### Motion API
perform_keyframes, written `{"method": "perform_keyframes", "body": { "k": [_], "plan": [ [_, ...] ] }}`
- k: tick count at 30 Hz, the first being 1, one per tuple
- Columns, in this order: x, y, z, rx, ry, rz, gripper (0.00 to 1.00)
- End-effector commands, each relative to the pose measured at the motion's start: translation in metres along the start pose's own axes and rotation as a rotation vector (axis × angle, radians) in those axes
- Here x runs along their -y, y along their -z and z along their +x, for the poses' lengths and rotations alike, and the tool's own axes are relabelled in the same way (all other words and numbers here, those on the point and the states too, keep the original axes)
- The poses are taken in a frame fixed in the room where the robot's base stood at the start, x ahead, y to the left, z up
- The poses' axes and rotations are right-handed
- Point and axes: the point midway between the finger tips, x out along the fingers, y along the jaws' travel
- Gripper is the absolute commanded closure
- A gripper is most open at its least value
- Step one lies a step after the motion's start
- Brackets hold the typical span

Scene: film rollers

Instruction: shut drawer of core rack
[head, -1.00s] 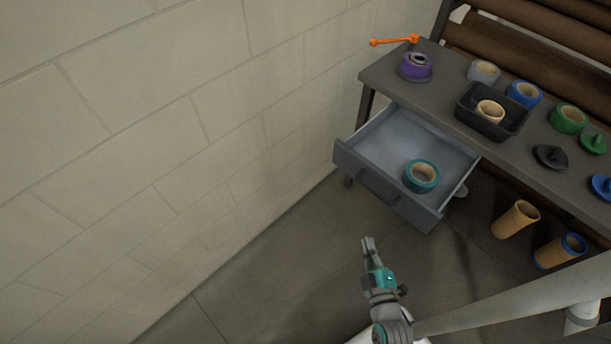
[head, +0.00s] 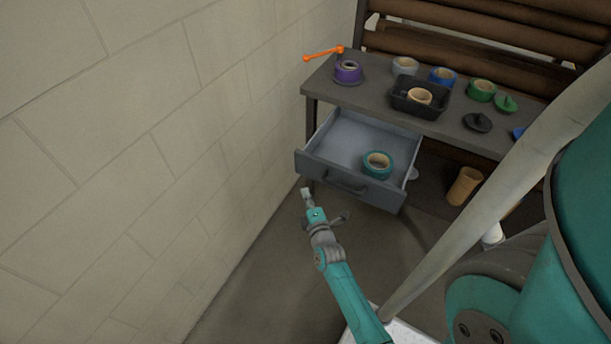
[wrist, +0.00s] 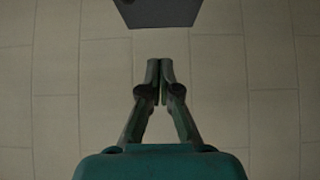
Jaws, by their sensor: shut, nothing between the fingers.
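The drawer (head: 330,176) of the core rack (head: 318,84) is pulled well out under the rack's grey top. A teal tape roll (head: 377,165) lies inside it, towards the right. The drawer's handle (head: 345,184) is on its front face. My gripper (head: 305,191) is shut and empty, in front of the drawer's left front corner and apart from it as far as I can tell. In the wrist view my gripper (wrist: 160,64) has its fingertips together, and a dark grey panel (wrist: 158,12), likely the drawer, shows beyond them at the top edge.
The rack top holds a purple roll (head: 347,73), an orange crank (head: 323,54), a black tray (head: 420,96) with a cardboard core, and several rolls and caps. A cardboard tube (head: 464,186) stands below at right. A block wall (head: 180,120) runs close on the left.

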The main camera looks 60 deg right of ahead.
Motion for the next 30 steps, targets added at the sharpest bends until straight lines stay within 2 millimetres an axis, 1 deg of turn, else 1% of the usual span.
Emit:
{"method": "perform_keyframes", "body": {
  "k": [1,9,11,21,30],
  "plan": [
    [-0.002,0.000,0.011,0.001,-0.003,0.000,1.00],
    [-0.001,0.000,0.059,0.000,-0.002,0.001,1.00],
    [0.000,-0.004,0.059,0.001,-0.001,-0.001,1.00],
    [0.000,-0.021,0.075,0.000,0.000,-0.001,1.00],
    [0.000,-0.028,0.082,-0.001,0.001,0.001,1.00]
  ]
}}
